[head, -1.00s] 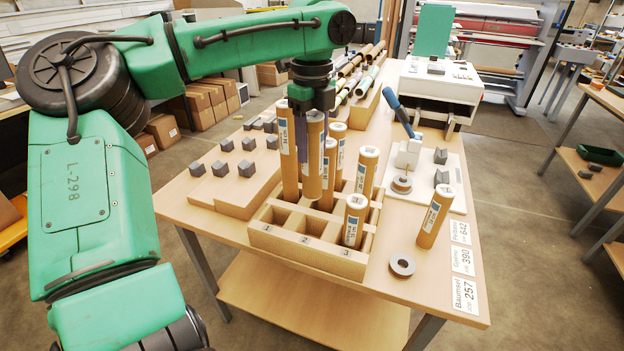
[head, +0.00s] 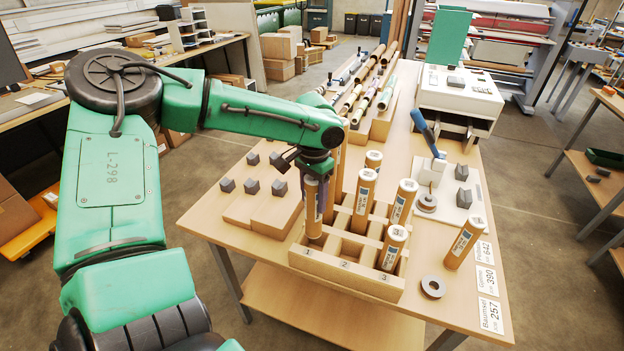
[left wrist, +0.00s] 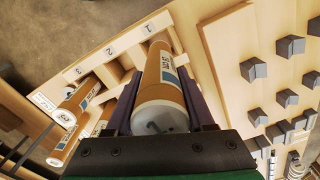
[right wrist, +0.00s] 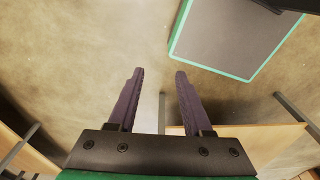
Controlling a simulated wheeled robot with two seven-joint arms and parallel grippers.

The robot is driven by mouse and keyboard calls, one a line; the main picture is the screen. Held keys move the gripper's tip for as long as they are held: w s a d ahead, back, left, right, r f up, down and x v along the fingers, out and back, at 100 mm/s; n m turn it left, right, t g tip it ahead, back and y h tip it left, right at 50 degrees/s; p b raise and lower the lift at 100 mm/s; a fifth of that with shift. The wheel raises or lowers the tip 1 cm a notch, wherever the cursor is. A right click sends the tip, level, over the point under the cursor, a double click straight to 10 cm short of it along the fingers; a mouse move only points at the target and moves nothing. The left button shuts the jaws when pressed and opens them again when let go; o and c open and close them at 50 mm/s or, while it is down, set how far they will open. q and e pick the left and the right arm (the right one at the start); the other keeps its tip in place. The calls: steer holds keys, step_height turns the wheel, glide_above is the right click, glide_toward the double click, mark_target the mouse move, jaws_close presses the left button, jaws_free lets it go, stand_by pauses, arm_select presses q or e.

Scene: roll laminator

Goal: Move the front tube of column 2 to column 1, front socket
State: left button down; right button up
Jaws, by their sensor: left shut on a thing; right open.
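The held tube (head: 314,218) is brown with a white-and-blue label and stands upright at column 1 of the wooden rack (head: 345,278). Its lower end is at the front socket of column 1, apparently inside it; the rack's front wall hides the bottom. My left gripper (head: 318,190) is shut around its upper part; the tube also shows between the fingers in the left wrist view (left wrist: 163,85). The front socket of column 2 (head: 348,247) looks empty. Another tube (head: 393,248) stands in column 3, front. My right gripper (right wrist: 160,72) is open and empty above the floor.
Several more tubes (head: 364,192) stand behind in the rack. Grey blocks (head: 251,187) sit on a wooden board left of the rack.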

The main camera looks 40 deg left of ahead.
mark_target(315, 223)
arm_select(q)
steer(key=f+b, duration=0.3)
steer(key=shift+w+d+f, duration=0.15)
steer(key=shift+d+f, duration=0.1)
steer(key=shift+f, duration=0.15)
steer(key=f+b, duration=0.4)
steer(key=shift+a+f+b, duration=0.2)
steer(key=shift+f+b, duration=0.05)
steer(key=shift+b, duration=0.15)
steer(key=shift+d+f, duration=0.1)
steer(key=shift+f, duration=0.1)
steer(key=shift+r, duration=0.1)
arm_select(e)
step_height(315, 223, down, 9)
steer(key=shift+w+d+r, duration=0.15)
steer(key=shift+d+r, duration=0.05)
arm_select(q)
steer(key=shift+f, duration=0.2)
arm_select(e)
steer(key=shift+f, duration=0.1)
arm_select(q)
steer(key=shift+f+b, duration=0.25)
steer(key=shift+b, duration=0.1)
steer(key=shift+c, duration=0.9)
jaws_free()
arm_select(e)
steer(key=shift+d, duration=0.25)
